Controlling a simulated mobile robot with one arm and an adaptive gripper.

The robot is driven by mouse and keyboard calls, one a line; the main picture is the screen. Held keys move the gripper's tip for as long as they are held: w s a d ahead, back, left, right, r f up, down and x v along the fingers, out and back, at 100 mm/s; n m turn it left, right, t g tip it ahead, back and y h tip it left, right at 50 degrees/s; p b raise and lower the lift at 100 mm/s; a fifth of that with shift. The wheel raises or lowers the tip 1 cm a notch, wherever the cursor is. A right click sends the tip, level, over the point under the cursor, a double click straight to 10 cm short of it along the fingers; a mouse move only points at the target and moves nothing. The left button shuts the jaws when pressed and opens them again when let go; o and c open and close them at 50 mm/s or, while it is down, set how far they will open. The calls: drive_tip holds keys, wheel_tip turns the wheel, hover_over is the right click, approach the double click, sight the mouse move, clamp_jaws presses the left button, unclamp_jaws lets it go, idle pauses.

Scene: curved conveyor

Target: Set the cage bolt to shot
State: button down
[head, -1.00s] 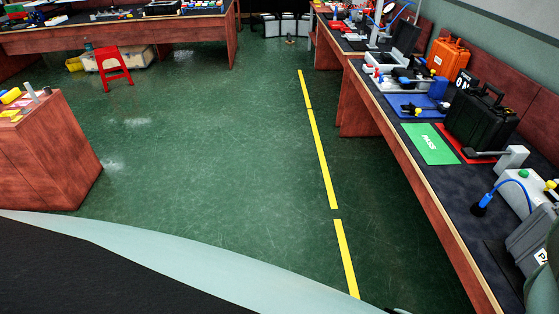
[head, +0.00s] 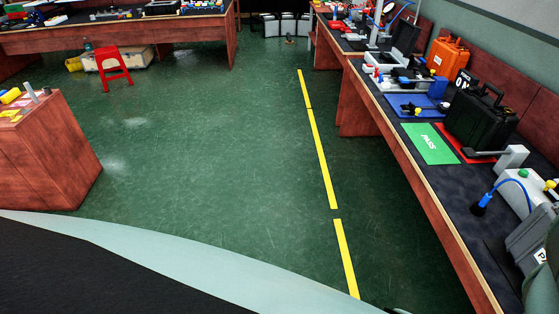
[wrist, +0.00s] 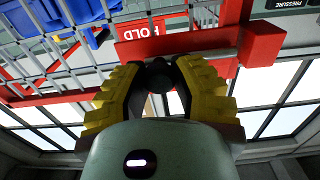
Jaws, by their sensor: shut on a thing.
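In the wrist view my gripper (wrist: 158,76) has its yellow-padded fingers closed around a dark round knob (wrist: 157,75), which looks like the cage bolt's handle. A red bar (wrist: 180,44) runs just behind the knob, beside a thick red post (wrist: 262,44). The grey wire mesh of the cage (wrist: 52,64) is at the left. I cannot tell how far the bolt is slid, as the fingers hide part of it. Neither my gripper nor the cage can be made out in the head view.
Behind the mesh are a red HOLD sign (wrist: 143,32) and blue bins (wrist: 62,14). A PRESSURE label (wrist: 288,75) is at the right. In the head view a cluttered bench (head: 440,190) runs along the right; the green floor (head: 220,150) is open, with a red stool (head: 113,65) farther off.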

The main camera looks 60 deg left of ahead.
drive_tip(key=shift+w+a, duration=0.55)
drive_tip(key=shift+a, duration=0.3)
drive_tip(key=shift+w+a, duration=0.5)
drive_tip(key=shift+a, duration=0.35)
drive_tip(key=c, duration=0.7)
unclamp_jaws()
drive_tip(key=shift+c, duration=0.2)
drive_tip(key=v, duration=1.2)
drive_tip(key=shift+d, duration=0.1)
